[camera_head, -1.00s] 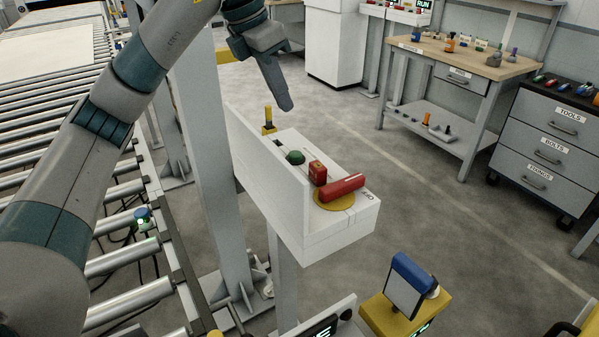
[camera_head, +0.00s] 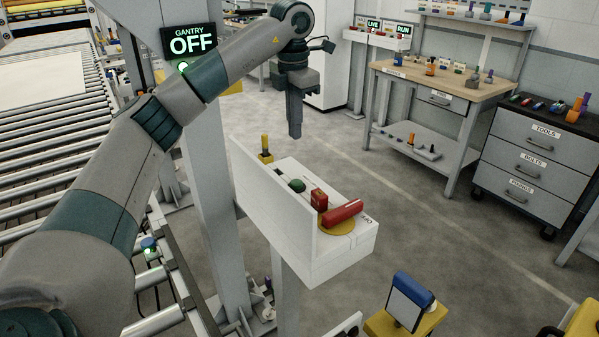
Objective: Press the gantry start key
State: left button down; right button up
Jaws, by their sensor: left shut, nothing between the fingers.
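A white control box (camera_head: 312,262) stands on a post in the middle of the view. On its top are a green domed button (camera_head: 297,185), a small red block (camera_head: 318,198), a red handle (camera_head: 343,212) on a yellow disc and a yellow upright piece (camera_head: 265,148). No label on the box names the start key legibly. My left gripper (camera_head: 295,134) is shut and empty. It points down and appears above the box's far side, clear of the green button. My right gripper is out of view.
A black sign (camera_head: 191,43) reads GANTRY OFF on the grey column (camera_head: 212,170). A roller conveyor (camera_head: 55,130) runs along the left. A wooden bench (camera_head: 440,78) and a tool cabinet (camera_head: 535,155) stand at the right. A yellow stand (camera_head: 385,327) sits in front.

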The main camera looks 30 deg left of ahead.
aim_at(296, 182)
pick_arm(q)
jog(key=shift+f, duration=0.1)
